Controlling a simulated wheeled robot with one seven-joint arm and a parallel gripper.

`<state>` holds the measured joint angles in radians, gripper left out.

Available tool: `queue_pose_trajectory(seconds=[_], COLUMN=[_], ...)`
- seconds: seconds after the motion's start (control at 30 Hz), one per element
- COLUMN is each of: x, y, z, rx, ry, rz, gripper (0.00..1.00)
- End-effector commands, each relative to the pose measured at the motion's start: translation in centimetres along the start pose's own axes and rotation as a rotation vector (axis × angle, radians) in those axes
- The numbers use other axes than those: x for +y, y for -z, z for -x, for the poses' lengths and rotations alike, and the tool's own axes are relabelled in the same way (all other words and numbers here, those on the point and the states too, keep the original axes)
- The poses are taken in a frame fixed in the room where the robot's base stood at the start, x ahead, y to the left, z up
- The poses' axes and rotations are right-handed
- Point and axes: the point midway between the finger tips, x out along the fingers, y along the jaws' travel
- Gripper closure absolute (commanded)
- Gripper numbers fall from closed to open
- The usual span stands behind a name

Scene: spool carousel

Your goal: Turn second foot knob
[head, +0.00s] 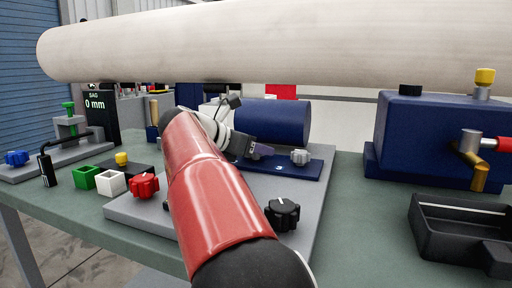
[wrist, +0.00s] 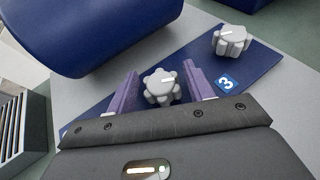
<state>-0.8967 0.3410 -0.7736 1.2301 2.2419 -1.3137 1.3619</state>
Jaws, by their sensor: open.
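A blue foot plate (wrist: 200,72) under a blue cylinder (wrist: 100,30) carries two pale grey lobed knobs. One grey knob (wrist: 161,87) lies between the purple fingers of my gripper (wrist: 160,85) in the wrist view, with a gap on each side. My gripper is open and holds nothing. In the head view my gripper (head: 257,152) is low over the plate and hides this knob. The other grey knob (wrist: 231,40) is farther right, beside a white "3" label (wrist: 227,83); it also shows in the head view (head: 300,157).
A red knob (head: 145,186) and a black knob (head: 283,214) are on the grey base (head: 310,205) on either side of my arm. A large pale roll (head: 270,42) spans above. A blue box (head: 430,130) and a black tray (head: 460,235) are at right.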

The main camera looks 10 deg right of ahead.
Motion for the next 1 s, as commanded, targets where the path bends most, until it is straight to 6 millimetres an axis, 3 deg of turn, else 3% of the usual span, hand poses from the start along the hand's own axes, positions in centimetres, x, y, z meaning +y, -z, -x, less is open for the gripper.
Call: queue_pose_trajectory(seconds=[0.27,0.63,1.0], x=[-0.01,-0.02,-0.12], y=[0.00,-0.02,0.12], z=[-0.30,-0.28,-0.40], rx=[0.000,0.000,0.002], ry=[0.000,-0.001,-0.065], rz=[0.001,0.001,0.025], gripper=[0.48,0.93,0.93])
